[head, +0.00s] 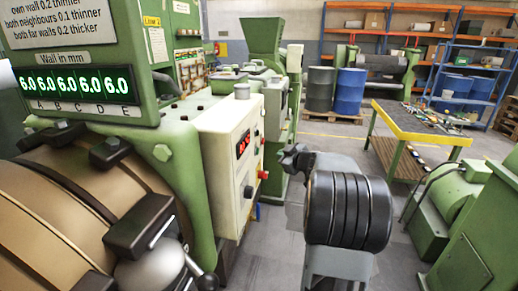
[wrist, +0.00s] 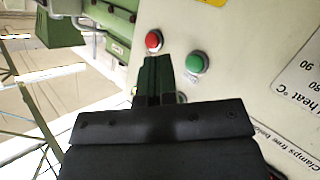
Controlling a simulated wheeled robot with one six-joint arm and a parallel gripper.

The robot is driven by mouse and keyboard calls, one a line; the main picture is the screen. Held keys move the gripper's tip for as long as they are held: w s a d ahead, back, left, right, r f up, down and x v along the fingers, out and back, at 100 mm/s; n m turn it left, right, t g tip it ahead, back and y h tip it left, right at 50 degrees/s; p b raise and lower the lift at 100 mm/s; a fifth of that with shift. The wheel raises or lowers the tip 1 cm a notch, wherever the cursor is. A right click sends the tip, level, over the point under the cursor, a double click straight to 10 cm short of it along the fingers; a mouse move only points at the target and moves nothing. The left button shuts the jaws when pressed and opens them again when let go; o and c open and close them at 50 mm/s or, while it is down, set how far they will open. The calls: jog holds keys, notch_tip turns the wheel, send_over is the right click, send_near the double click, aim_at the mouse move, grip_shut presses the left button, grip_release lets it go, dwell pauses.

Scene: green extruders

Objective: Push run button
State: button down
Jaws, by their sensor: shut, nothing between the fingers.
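In the wrist view, a round green button (wrist: 196,62) in a pale collar sits on a cream panel (wrist: 235,35). A red button (wrist: 153,41) is to its left and slightly higher in the picture. My gripper (wrist: 157,62) is shut and empty, its dark fingertips appearing between and just below the two buttons. I cannot tell whether the tips touch the panel. Another small greenish round part (wrist: 181,97) is mostly hidden beside the fingers. No label reading "run" is legible. In the head view, my gripper (head: 292,158) is near the cream control box (head: 222,165).
A green machine with a wall readout (head: 76,84) stands left. A yellow-edged workbench (head: 420,122), blue drum (head: 350,92) and shelves are behind. Grey floor is open between the machines.

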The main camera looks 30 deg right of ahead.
aim_at(258, 151)
jog(key=shift+w+a+b, duration=0.85)
jog(key=shift+w+a, duration=0.75)
jog(key=shift+a, duration=0.05)
jog(key=shift+w+a+f+b, duration=0.15)
jog(key=shift+w+a+b, duration=0.1)
jog(key=shift+b, duration=0.45)
dwell(0.6)
dwell(0.4)
jog(key=shift+w+a+b, duration=0.3)
jog(key=shift+a+b, duration=0.05)
jog(key=shift+b, duration=0.4)
dwell(0.5)
jog(key=shift+d, duration=0.1)
dwell(0.3)
jog(key=shift+s+d+b, duration=0.45)
jog(key=shift+s+b, duration=0.1)
jog(key=shift+b, duration=0.15)
